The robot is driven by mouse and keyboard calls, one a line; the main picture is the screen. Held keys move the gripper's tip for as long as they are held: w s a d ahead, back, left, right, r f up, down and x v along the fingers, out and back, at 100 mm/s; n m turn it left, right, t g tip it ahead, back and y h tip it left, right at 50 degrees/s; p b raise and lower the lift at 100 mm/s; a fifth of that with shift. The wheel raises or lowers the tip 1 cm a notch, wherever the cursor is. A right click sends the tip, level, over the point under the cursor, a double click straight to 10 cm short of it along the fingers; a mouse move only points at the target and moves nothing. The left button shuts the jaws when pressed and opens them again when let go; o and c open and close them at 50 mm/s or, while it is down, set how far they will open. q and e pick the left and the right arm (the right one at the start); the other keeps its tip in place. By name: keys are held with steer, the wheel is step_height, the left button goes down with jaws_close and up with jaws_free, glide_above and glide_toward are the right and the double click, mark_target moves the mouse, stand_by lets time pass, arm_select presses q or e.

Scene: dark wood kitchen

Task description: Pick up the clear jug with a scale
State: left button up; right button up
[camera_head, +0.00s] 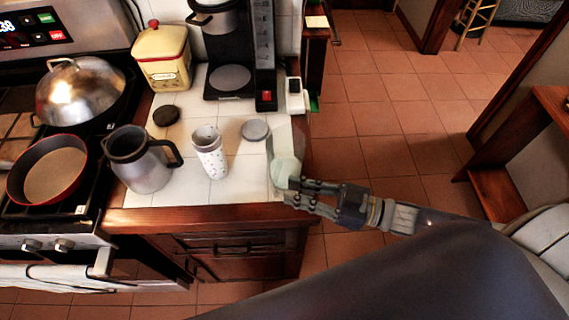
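The clear jug (284,150) stands near the right edge of the white tiled counter. It is see-through and pale, so its outline is faint and I cannot make out its scale. My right gripper (290,191) reaches in from the right, with its fingertips at the near, lower side of the jug. The fingers overlap the jug in the picture, and I cannot tell whether they are closed on it. My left gripper is not in view.
A white speckled cup (210,155) and a steel jug (143,165) stand to the left. A grey round lid (255,130) lies close by the clear jug. A coffee machine (232,55) stands behind. Right of the counter is open tiled floor (380,120).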

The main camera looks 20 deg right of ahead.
mark_target(275, 187)
steer(key=p+x, duration=0.2)
steer(key=x, duration=0.2)
steer(key=shift+w+a+r, duration=0.1)
steer(key=shift+a+r, duration=0.1)
steer(key=shift+a, duration=0.25)
steer(key=shift+w+a, duration=0.15)
steer(key=shift+a, duration=0.05)
steer(key=shift+f, duration=0.15)
steer(key=shift+c, duration=0.6)
jaws_close()
